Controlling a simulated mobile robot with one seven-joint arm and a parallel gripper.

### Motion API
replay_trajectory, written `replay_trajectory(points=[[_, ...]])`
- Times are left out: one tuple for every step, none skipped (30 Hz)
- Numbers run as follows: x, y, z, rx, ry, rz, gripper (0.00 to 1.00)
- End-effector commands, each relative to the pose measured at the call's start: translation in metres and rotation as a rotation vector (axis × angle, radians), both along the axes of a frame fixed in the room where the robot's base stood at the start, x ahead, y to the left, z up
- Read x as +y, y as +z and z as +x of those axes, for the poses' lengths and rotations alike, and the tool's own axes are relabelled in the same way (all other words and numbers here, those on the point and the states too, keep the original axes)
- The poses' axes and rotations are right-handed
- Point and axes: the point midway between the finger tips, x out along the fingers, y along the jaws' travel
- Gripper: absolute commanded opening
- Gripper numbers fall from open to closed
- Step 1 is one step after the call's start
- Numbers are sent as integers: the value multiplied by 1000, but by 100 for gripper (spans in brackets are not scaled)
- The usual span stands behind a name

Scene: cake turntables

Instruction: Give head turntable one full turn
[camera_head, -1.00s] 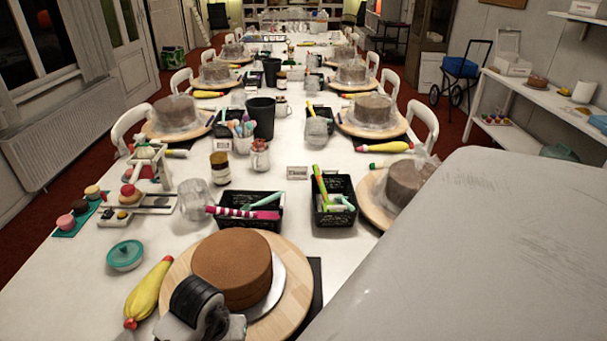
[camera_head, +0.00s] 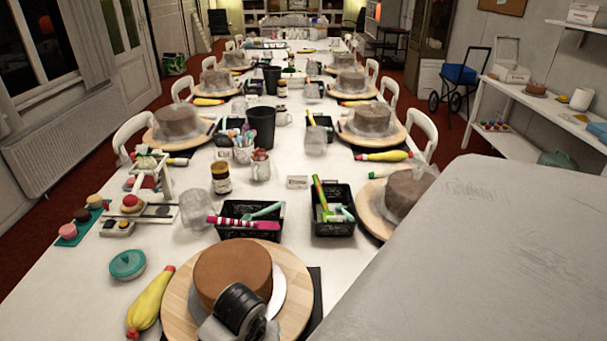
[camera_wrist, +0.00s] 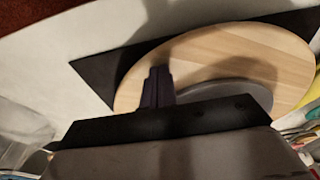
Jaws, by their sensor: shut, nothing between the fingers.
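The head turntable (camera_head: 180,307) is a round pale wooden disc at the near end of the table. A plain brown cake (camera_head: 232,268) sits on it on a grey-white round board (camera_head: 279,292). In the wrist view, the wooden disc (camera_wrist: 225,55) lies below my gripper, with part of the grey board (camera_wrist: 240,95) showing. My gripper (camera_wrist: 157,75) is shut and empty, its dark fingers seen over the disc's edge zone. I cannot tell whether they touch it. In the head view, my black and grey wrist covers the front of the cake and disc, and the fingertips are hidden.
A dark mat (camera_wrist: 95,68) lies under the turntable. Black baskets (camera_head: 250,228) of tools stand behind. Several wrapped cakes on turntables line the table.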

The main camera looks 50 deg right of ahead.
Motion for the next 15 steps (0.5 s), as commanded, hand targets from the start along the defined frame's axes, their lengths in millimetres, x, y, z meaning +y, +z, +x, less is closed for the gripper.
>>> replay_trajectory(points=[[0, 0, 0, 1, 0, 1, 0], [-1, 0, 0, 1, 0, 1, 0], [-4, 1, -1, 1, -2, 0, 0], [-7, 1, -3, 3, -2, 1, 0], [-10, 2, -4, 2, -3, 1, 0], [-16, 3, -6, 3, -4, 0, 0], [-20, 3, -8, 2, -3, 1, 0], [-25, 3, -10, 4, -4, 1, 0], [-30, 3, -11, 4, -3, 1, 0], [-35, 3, -13, 3, -4, 0, 0], [-39, 3, -14, 3, -4, 0, 0], [-44, 3, -16, 3, -4, 2, 0], [-48, 3, -17, 2, -3, 1, 0], [-51, 3, -18, 2, -3, 1, 0], [-54, 2, -19, 3, -1, 0, 0]])
